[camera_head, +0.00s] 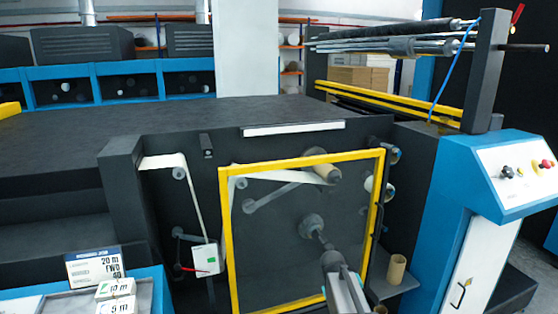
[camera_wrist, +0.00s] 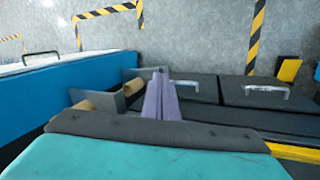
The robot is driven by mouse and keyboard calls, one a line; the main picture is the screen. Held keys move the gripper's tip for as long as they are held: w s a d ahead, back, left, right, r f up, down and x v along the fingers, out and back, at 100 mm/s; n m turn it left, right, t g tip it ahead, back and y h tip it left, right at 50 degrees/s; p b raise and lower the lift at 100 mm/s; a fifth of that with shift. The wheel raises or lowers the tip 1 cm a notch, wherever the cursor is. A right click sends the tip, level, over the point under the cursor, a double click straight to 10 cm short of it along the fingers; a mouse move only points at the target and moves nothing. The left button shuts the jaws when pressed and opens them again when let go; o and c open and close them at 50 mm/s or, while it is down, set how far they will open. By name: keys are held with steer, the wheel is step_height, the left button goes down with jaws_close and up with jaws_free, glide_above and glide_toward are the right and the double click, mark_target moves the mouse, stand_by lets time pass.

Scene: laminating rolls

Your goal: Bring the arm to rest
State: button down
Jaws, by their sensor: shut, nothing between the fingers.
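My gripper (camera_head: 344,286) shows at the bottom of the head view, in front of the yellow-framed clear door of the machine. In the wrist view my gripper (camera_wrist: 163,98) has its pale fingers pressed together, with nothing between them. The rest of my arm is mostly out of the head view. Whether the fingers touch anything is not clear from these views.
A cardboard core (camera_head: 397,269) stands on a small grey shelf (camera_head: 402,283) right of the yellow door frame (camera_head: 232,250). A blue control console (camera_head: 500,175) is at the right. A label display (camera_head: 94,267) and white boxes (camera_head: 116,292) are lower left.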

steer(key=s+a+f+g+y, duration=0.15)
steer(key=s+f+g, duration=0.25)
steer(key=s+f, duration=1.6)
steer(key=s+a+f+y, duration=0.1)
steer(key=s+a+f, duration=0.1)
steer(key=s, duration=0.5)
steer(key=s+a+f+g, duration=0.1)
steer(key=s+a+f, duration=0.1)
steer(key=s, duration=0.5)
steer(key=s+a+f+m+g+y, duration=0.1)
steer(key=s+a+f, duration=0.1)
steer(key=s, duration=0.5)
steer(key=shift+a+f+y, duration=0.3)
steer(key=shift+f+y, duration=0.05)
steer(key=shift+f, duration=0.1)
steer(key=shift+s, duration=0.1)
